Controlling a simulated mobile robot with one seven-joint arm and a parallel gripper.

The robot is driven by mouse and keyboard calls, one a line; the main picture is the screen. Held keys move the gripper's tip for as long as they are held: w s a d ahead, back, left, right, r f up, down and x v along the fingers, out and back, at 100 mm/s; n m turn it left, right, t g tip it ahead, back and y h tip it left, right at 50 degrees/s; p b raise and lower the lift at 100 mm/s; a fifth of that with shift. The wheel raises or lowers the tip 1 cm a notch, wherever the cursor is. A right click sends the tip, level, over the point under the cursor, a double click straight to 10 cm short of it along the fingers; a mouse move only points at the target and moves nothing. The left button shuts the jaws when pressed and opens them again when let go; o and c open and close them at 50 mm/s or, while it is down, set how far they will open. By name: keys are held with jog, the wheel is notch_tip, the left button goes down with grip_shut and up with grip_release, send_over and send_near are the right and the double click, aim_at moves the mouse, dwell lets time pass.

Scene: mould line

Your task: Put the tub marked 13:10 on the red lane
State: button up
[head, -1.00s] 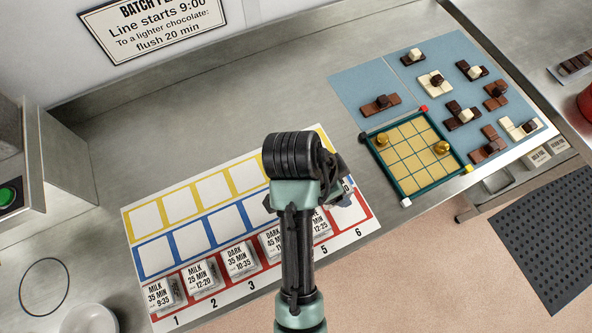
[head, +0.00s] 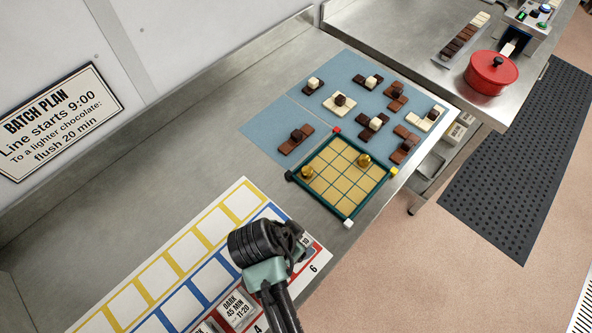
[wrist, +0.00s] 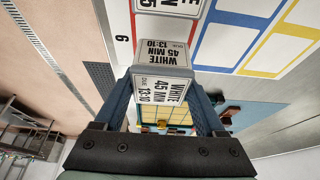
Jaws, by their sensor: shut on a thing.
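The tub marked 13:10 (wrist: 163,91), a white-labelled box reading WHITE 45 MIN, sits between my gripper's jaws (wrist: 166,112) in the wrist view. My gripper (head: 292,240) is shut on it, over the slot 6 end of the lane board, and hides most of the tub in the head view. The red lane (head: 318,257) runs along the board's near edge; its number 6 shows beside the tub in the wrist view. I cannot tell whether the tub touches the board. Another tub, DARK 45 MIN 11:20 (head: 237,308), stands on the red lane by number 4.
A green-framed yellow grid (head: 341,181) with gold pieces lies just beyond the board. Blue mats (head: 272,128) with chocolate pieces are behind it. A red pot (head: 491,76) stands on the far bench. The steel table left of the board is clear.

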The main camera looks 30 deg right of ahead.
jog(key=shift+f, duration=1.55)
jog(key=shift+f, duration=0.15)
jog(key=o, duration=1.4)
jog(key=shift+o, duration=0.2)
